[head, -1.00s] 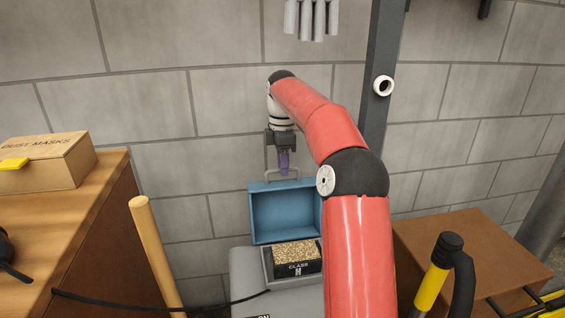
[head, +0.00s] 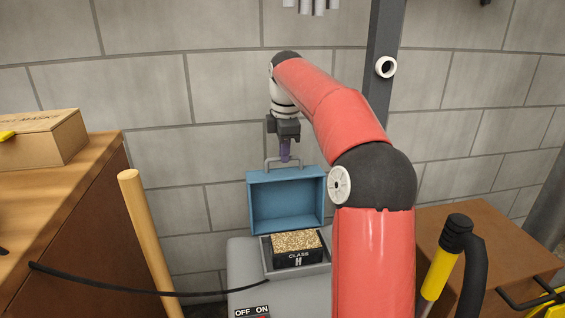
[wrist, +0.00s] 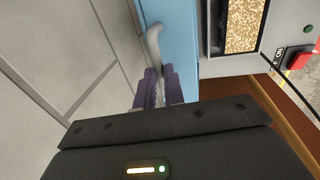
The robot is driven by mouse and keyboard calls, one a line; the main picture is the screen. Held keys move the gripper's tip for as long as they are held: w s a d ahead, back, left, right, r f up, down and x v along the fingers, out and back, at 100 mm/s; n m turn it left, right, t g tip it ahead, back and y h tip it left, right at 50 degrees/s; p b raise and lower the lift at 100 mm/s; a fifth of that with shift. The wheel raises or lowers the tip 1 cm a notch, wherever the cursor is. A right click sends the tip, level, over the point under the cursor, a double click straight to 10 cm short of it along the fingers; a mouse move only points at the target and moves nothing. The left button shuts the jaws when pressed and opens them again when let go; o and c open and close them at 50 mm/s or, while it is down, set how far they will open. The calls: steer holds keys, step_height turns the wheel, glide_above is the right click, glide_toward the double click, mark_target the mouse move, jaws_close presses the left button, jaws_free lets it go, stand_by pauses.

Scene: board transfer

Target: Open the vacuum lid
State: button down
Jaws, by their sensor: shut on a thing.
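The blue vacuum lid (head: 286,203) stands upright at the back of the grey vacuum (head: 247,262), its hollow inside facing the head camera. A grey handle (head: 270,166) sits on the lid's top edge. My gripper (head: 285,158) is at that handle, its purple fingers closed on it. In the wrist view my gripper (wrist: 152,88) has the handle (wrist: 153,45) between its fingers, beside the blue lid (wrist: 176,30).
A wooden workbench (head: 60,215) with a cardboard box (head: 45,140) is at left, with a wooden pole (head: 147,235) beside it. A black cable (head: 110,286) runs to the vacuum. A brown cabinet (head: 480,240) and a yellow-black handle (head: 440,262) are at right. The block wall is close behind.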

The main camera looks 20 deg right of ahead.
mark_target(287, 177)
steer(key=s+t+b, duration=0.1)
steer(key=s+b, duration=0.1)
steer(key=s+t+b, duration=0.1)
steer(key=s+b, duration=0.1)
steer(key=b, duration=0.1)
steer(key=shift+a, duration=0.4)
steer(key=shift+s+a+r+t+b, duration=0.1)
steer(key=shift+s+r+t+b, duration=0.25)
steer(key=shift+s+b, duration=0.3)
steer(key=shift+w, duration=0.15)
steer(key=c, duration=1.5)
jaws_free()
steer(key=shift+r, duration=0.1)
steer(key=p+v, duration=0.2)
steer(key=v, duration=0.5)
steer(key=shift+a+r, duration=0.25)
steer(key=shift+r, duration=0.05)
